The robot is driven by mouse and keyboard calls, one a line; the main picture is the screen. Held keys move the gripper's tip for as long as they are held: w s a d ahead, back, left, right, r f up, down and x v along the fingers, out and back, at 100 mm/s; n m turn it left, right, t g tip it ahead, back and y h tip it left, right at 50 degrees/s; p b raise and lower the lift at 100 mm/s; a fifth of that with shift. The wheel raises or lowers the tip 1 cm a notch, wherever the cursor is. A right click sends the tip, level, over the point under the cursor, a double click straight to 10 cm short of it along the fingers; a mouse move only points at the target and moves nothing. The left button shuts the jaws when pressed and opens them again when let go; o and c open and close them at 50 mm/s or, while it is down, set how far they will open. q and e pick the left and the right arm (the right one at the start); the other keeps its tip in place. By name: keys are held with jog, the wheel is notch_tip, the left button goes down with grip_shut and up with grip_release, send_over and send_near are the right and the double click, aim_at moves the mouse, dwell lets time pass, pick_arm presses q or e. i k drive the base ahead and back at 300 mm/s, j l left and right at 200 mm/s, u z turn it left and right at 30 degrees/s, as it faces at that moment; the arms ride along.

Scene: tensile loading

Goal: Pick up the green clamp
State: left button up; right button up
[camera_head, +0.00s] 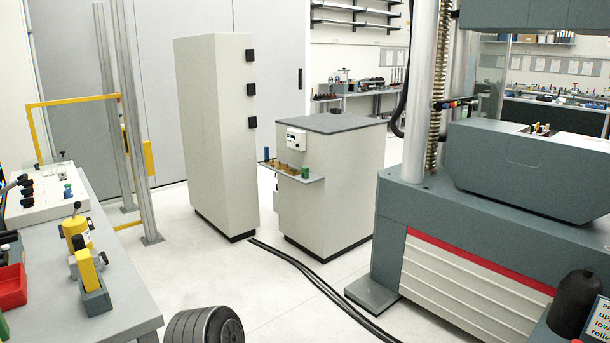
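I cannot clearly make out the green clamp. A small green object (3,327) is cut off by the left edge, on the grey workbench (125,305) beside the red bin; I cannot tell whether it is the clamp. Another small green piece (305,172) sits on the shelf of the short cabinet. Neither of my grippers is in view.
On the bench are a red bin (12,287), a yellow cylinder with a lever (76,232) and a yellow piece (87,268) in a grey-green block. A large testing machine (480,235) stands right. Black cables (318,285) cross the floor.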

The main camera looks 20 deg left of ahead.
aim_at(304, 170)
jog(key=i+j+u, duration=0.25)
jog(key=i, duration=0.3)
jog(key=i+j+u, duration=0.25)
jog(key=i, duration=0.3)
jog(key=i+j, duration=0.15)
jog(key=i, duration=0.4)
jog(key=i+j, duration=0.1)
jog(key=i, duration=0.45)
jog(key=i+j, duration=0.15)
jog(key=i, duration=0.45)
jog(key=i+j, duration=0.15)
jog(key=i, duration=0.4)
jog(key=i+j+z, duration=0.25)
jog(key=z, duration=0.15)
jog(key=i+j+z, duration=0.25)
jog(key=z, duration=0.15)
jog(key=i+j+z, duration=0.15)
jog(key=j+z, duration=0.2)
jog(key=i+j+z, duration=0.1)
jog(key=j+z, duration=0.7)
jog(key=i+j, duration=0.05)
jog(key=j, duration=0.05)
